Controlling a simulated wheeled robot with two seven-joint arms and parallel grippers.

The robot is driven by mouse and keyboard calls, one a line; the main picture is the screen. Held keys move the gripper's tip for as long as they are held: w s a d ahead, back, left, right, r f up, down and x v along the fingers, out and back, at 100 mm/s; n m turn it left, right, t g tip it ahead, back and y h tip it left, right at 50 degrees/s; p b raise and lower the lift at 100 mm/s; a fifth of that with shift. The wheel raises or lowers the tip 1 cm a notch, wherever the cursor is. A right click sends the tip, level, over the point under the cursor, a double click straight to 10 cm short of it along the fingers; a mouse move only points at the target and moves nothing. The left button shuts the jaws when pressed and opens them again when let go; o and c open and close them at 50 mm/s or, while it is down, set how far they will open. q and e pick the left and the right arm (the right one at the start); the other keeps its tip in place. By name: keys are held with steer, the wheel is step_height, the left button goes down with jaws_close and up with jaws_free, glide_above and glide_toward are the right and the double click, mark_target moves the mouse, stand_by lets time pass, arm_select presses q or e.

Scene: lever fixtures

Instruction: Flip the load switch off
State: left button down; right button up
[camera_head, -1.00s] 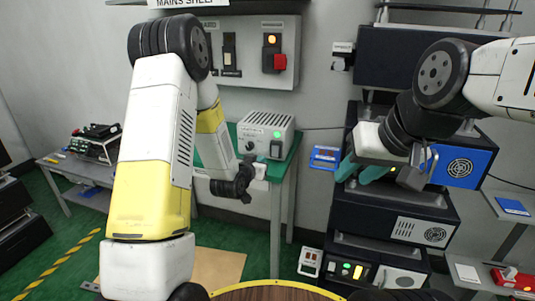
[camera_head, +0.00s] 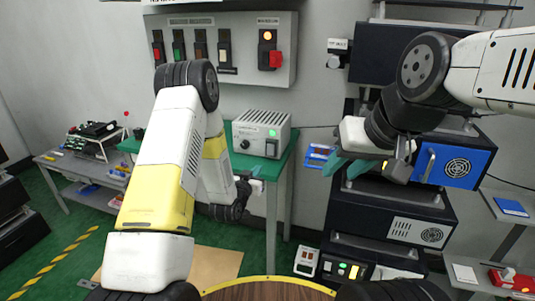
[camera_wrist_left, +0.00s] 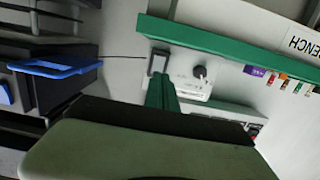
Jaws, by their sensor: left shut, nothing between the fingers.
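A grey power box (camera_head: 262,130) stands on the green bench, with a dark rocker switch (camera_head: 272,148), a lit green lamp and a black knob on its front. I cannot read a label on the switch. In the left wrist view the dark switch (camera_wrist_left: 158,62) shows beside the knob (camera_wrist_left: 199,72). My left gripper (camera_wrist_left: 161,80) is shut and empty, its green fingertips just in front of the switch; I cannot tell if they touch. In the head view its hand is low by the bench's front edge. My right gripper (camera_head: 347,167) is open and empty before the rack.
A wall panel (camera_head: 220,50) holds several coloured switches, an amber lamp and a red switch (camera_head: 276,58). The bench (camera_head: 284,165) has a green top. A dark equipment rack (camera_head: 392,215) with a blue unit (camera_head: 455,163) stands right. A side table with electronics stands left.

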mark_target(270, 155)
arm_select(q)
steer(key=x, duration=1.2)
steer(key=shift+w, duration=0.25)
steer(key=shift+w+d+f, duration=0.1)
steer(key=shift+w+d, duration=0.05)
